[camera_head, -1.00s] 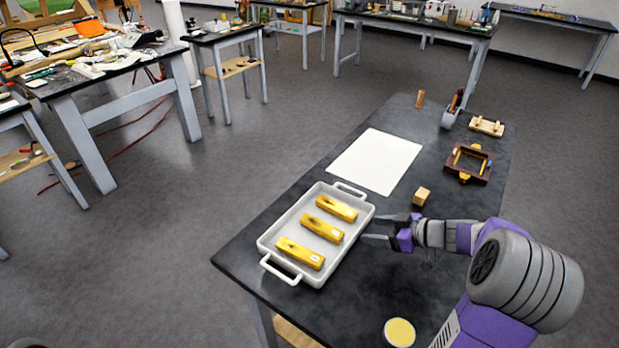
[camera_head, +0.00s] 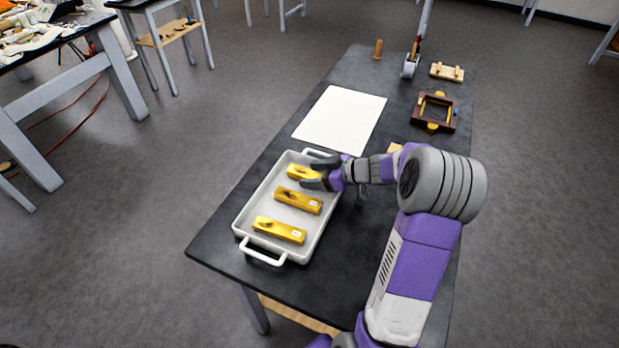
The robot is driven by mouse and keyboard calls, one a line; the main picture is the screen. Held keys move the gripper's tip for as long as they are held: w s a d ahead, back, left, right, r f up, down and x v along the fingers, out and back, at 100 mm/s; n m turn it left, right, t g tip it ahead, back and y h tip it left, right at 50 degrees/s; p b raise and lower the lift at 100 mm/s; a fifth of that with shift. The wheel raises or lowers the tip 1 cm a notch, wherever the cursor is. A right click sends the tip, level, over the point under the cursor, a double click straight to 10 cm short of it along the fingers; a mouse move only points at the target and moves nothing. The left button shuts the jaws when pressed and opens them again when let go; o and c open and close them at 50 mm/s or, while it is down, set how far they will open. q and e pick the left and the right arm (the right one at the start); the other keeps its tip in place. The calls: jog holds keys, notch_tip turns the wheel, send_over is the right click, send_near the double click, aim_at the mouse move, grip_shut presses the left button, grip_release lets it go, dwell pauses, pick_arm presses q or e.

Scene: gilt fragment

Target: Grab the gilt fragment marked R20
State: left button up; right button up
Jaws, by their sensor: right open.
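Three gilt fragments lie side by side in a white tray (camera_head: 243,222) with a handle at each end. The near fragment (camera_head: 279,231) and the middle fragment (camera_head: 297,200) each carry a small white label, too small to read. The far fragment (camera_head: 301,173) is partly hidden by my right gripper (camera_head: 308,173), so its label does not show. My right gripper is open, with its fingers over or beside the right end of the far fragment. I cannot tell whether they touch it. My left gripper is not in view.
A white sheet (camera_head: 340,119) lies behind the tray on the dark table (camera_head: 214,238). A brown wooden frame (camera_head: 434,112), a light wooden block with pegs (camera_head: 447,72), a tool holder (camera_head: 410,66) and a small wooden peg (camera_head: 378,48) stand farther back.

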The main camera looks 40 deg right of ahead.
jog(key=c, duration=1.1)
jog(key=shift+r, duration=0.1)
